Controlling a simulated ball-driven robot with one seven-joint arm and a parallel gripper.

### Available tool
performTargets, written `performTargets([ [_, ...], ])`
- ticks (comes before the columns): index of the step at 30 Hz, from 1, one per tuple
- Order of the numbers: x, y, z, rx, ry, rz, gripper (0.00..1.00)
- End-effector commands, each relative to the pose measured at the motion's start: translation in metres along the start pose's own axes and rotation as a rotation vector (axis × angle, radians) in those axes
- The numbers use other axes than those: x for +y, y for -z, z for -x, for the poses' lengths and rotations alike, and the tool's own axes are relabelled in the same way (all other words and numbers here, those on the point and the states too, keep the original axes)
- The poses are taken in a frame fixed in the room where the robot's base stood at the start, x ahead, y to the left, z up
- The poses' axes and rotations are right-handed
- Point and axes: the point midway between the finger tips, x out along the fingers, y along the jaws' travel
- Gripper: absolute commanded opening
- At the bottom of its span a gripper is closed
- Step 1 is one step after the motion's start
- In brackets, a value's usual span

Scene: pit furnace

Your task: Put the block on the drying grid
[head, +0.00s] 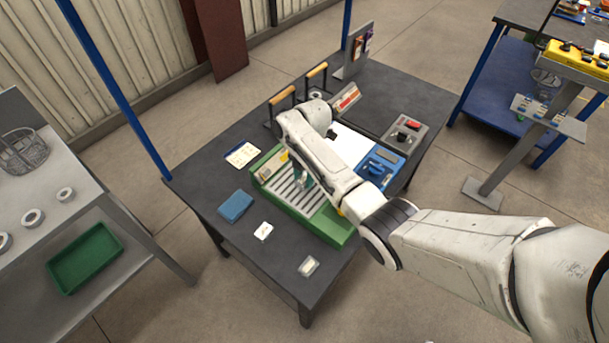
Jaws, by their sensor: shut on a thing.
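The drying grid (284,197) appears to be the grey slatted panel in a green frame on the dark table. My gripper (303,183) is low over the slats, near their right side, and my arm covers much of it. It is shut on a small piece, which I take to be the block. The block is mostly hidden, and I cannot tell whether it touches the slats.
A blue tray (381,166) and a grey control box (406,136) stand right of my arm. Two wooden-handled tools stand behind.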

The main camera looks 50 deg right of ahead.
Motion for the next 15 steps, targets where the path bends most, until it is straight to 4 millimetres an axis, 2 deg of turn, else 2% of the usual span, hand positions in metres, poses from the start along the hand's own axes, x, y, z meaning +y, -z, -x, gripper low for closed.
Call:
performTargets([
  [1, 0.0000, -0.0001, -0.0012, 0.000, 0.000, 0.000, 0.39],
  [9, 0.0000, 0.0000, -0.0007, 0.000, 0.000, 0.000, 0.62],
  [15, -0.0001, 0.0000, -0.0002, 0.000, 0.000, 0.000, 0.62],
])
